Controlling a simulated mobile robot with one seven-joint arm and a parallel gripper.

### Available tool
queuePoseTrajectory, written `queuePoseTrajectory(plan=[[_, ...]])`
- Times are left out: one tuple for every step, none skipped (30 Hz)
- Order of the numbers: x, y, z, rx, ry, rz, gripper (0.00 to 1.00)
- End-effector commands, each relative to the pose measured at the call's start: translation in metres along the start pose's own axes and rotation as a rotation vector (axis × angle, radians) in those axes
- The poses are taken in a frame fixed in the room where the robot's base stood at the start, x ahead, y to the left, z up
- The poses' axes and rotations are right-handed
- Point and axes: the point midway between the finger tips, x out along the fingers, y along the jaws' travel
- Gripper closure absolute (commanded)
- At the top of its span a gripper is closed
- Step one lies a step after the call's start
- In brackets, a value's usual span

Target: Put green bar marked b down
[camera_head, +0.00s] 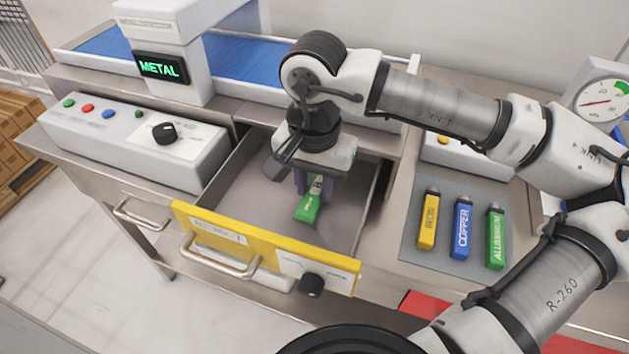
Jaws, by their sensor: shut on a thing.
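The green bar marked B (308,206) is in the open drawer area, under my gripper (313,187). My gripper points down and is shut on the upper end of the bar, which looks tilted in this view. Part of a white label with a dark B shows just below the fingers. The drawer (340,225) has a yellow front and a grey inside, and it is pulled out. I cannot tell whether the bar's lower end touches the drawer floor. The fingers and gripper body hide the bar's upper end.
A grey mat (420,250) at right holds a yellow bar (428,222), a blue copper bar (461,232) and a green aluminium bar (495,240). A button panel (130,140) and a detector reading METAL (162,67) stand at left. The drawer floor around the bar looks empty.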

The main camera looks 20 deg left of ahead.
Motion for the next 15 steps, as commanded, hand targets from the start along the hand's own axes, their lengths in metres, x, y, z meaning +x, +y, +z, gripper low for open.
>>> queuePoseTrajectory(plan=[[0.0005, 0.0000, 0.0000, 0.000, 0.000, 0.000, 0.97], [0.0004, 0.0000, -0.0001, 0.001, 0.000, 0.000, 0.97], [0.0003, 0.0000, -0.0001, 0.001, 0.000, 0.000, 0.97], [0.0002, 0.0000, -0.0002, 0.001, 0.000, 0.000, 0.97], [0.0002, 0.0000, -0.0002, 0.001, 0.000, 0.000, 0.97], [0.0002, 0.0000, -0.0002, 0.001, 0.000, 0.000, 0.97], [0.0007, 0.0000, -0.0002, 0.001, 0.000, 0.000, 0.97], [0.0016, 0.0000, -0.0002, 0.001, 0.000, 0.000, 0.97], [0.0031, 0.0000, -0.0002, 0.001, 0.000, 0.000, 0.97], [0.0040, 0.0000, -0.0002, 0.001, 0.001, 0.000, 0.97], [0.0047, 0.0000, -0.0002, 0.001, 0.001, 0.000, 0.97], [0.0036, 0.0000, -0.0002, 0.001, 0.001, 0.000, 0.69], [0.0030, 0.0000, -0.0002, 0.001, 0.001, 0.000, 0.65], [0.0030, 0.0000, -0.0002, 0.001, 0.001, 0.000, 0.61], [0.0030, 0.0000, -0.0002, 0.001, 0.001, 0.000, 0.56]])
